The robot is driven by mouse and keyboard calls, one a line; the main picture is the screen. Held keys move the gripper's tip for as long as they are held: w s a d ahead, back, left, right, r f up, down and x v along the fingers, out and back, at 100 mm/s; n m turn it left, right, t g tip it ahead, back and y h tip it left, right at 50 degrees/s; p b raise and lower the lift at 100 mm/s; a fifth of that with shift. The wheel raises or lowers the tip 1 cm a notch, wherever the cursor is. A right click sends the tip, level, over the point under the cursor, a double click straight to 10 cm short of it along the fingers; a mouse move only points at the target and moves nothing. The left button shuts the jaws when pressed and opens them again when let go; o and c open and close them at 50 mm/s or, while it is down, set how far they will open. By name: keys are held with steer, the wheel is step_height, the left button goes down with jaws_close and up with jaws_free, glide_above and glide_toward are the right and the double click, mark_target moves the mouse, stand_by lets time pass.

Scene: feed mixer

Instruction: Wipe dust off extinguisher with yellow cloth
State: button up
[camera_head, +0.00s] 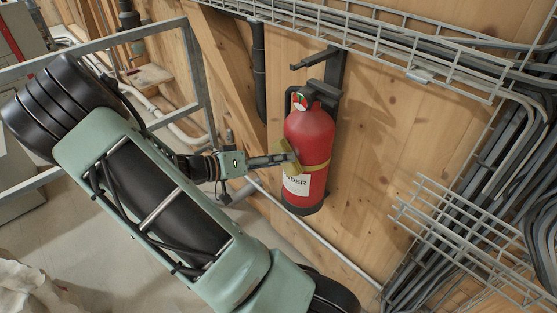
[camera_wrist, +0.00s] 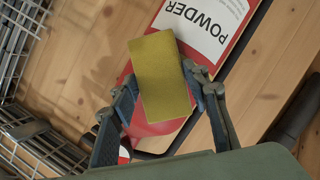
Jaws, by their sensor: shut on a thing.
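A red fire extinguisher (camera_head: 312,135) with a white label hangs upright on a black bracket on the wooden wall in the head view. It also fills the upper middle of the wrist view, where its label reads POWDER (camera_wrist: 205,32). My gripper (camera_head: 292,158) is at the left side of the extinguisher's body. It is shut on the yellow cloth (camera_wrist: 162,78), which lies flat in front of the red surface in the wrist view. The cloth appears to touch the extinguisher, but the contact is hidden. I cannot make out dust on the visible surface.
A wire cable tray (camera_head: 400,55) runs along the wall above the extinguisher. Another wire tray (camera_head: 475,240) with black cables stands at the right. A grey metal frame (camera_head: 195,80) is at the left. A pipe (camera_head: 330,245) runs low along the wall.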

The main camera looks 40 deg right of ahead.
step_height(320, 180, down, 2)
steer(key=shift+d+f+b, duration=0.1)
steer(key=shift+f+b, duration=0.1)
steer(key=shift+b, duration=0.7)
steer(key=shift+r+p, duration=1.8)
steer(key=shift+r, duration=1.9)
step_height(320, 180, down, 7)
steer(key=b, duration=0.7)
steer(key=shift+f, duration=0.15)
steer(key=a, duration=0.6)
steer(key=shift+s, duration=0.25)
steer(key=shift+a, duration=0.1)
steer(key=shift+s+a, duration=0.1)
steer(key=shift+a, duration=1.35)
